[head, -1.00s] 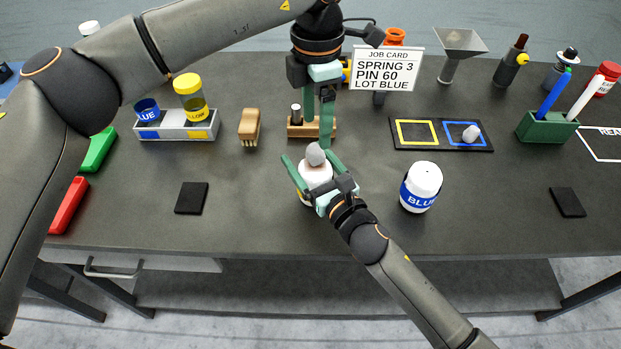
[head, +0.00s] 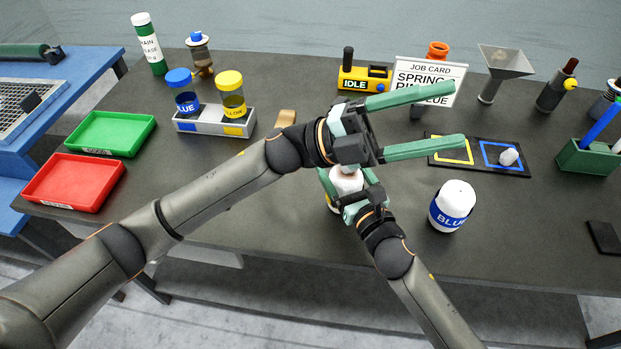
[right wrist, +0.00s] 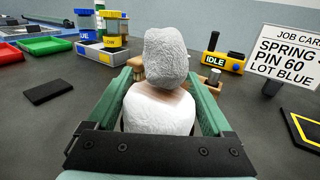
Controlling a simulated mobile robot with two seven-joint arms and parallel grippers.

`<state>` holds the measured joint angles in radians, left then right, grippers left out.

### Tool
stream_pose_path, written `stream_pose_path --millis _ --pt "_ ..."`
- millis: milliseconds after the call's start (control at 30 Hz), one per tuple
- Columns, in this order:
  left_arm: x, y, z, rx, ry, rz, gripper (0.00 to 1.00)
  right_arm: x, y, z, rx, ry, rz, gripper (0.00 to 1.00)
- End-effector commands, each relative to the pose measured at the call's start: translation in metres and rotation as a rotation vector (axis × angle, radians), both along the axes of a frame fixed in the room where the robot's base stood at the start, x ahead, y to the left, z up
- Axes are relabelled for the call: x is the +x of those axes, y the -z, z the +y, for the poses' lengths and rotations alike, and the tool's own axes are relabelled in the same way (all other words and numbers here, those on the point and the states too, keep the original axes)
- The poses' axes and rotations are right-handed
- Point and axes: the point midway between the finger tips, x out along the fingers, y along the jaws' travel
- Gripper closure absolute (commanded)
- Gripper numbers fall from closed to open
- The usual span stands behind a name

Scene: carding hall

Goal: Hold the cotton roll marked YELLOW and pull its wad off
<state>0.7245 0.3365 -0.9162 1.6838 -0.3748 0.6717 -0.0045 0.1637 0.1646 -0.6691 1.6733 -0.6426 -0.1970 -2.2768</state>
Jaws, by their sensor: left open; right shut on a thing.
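The cotton roll marked YELLOW (head: 347,180) stands in my right gripper (head: 345,182), which is shut around its sides. A yellow band shows on it only in small part. In the right wrist view the white roll (right wrist: 158,112) sits between the jaws, its grey-white wad (right wrist: 167,57) still on top. In the head view the wad is hidden behind my left gripper. My left gripper (head: 457,116) is open and empty, above the roll, its fingers pointing right. A roll marked BLUE (head: 452,207) stands apart to the right.
The job card (head: 428,80) stands behind my left fingers. Red (head: 75,182) and green (head: 113,132) trays and a jar rack (head: 214,122) are at left.

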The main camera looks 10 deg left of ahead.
Motion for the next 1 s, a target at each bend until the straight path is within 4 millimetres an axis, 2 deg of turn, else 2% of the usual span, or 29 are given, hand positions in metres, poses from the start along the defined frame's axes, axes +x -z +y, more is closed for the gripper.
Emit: stream_pose_path --millis 167,300,400,533,600,733,867,1000 --pt "0.032 0.019 0.044 -0.121 -0.151 0.375 0.25 0.0 0.001 0.0 -0.001 0.0 0.001 1.0" --pt "0.049 0.05 0.079 -0.177 -0.249 0.667 0.25 0.0 0.001 0.0 -0.001 0.0 0.001 1.0" --pt "0.053 0.079 0.102 -0.197 -0.308 0.874 0.25 0.0 0.001 0.0 -0.001 0.0 0.001 1.0" --pt "0.049 0.117 0.125 -0.198 -0.364 1.116 0.25 0.0 0.001 0.0 -0.001 0.0 0.001 1.0" --pt "0.043 0.135 0.133 -0.191 -0.383 1.224 0.25 0.0 0.001 0.0 -0.001 0.0 0.001 1.0" --pt "0.031 0.159 0.143 -0.174 -0.402 1.368 0.25 0.0 0.001 0.0 -0.001 0.0 0.001 1.0" --pt "0.024 0.171 0.147 -0.162 -0.411 1.44 0.25 0.0 0.001 0.0 -0.001 0.0 0.001 1.0" --pt "0.029 0.174 0.143 -0.16 -0.412 1.46 0.25 0.0 0.001 0.0 -0.001 0.0 0.001 1.0"
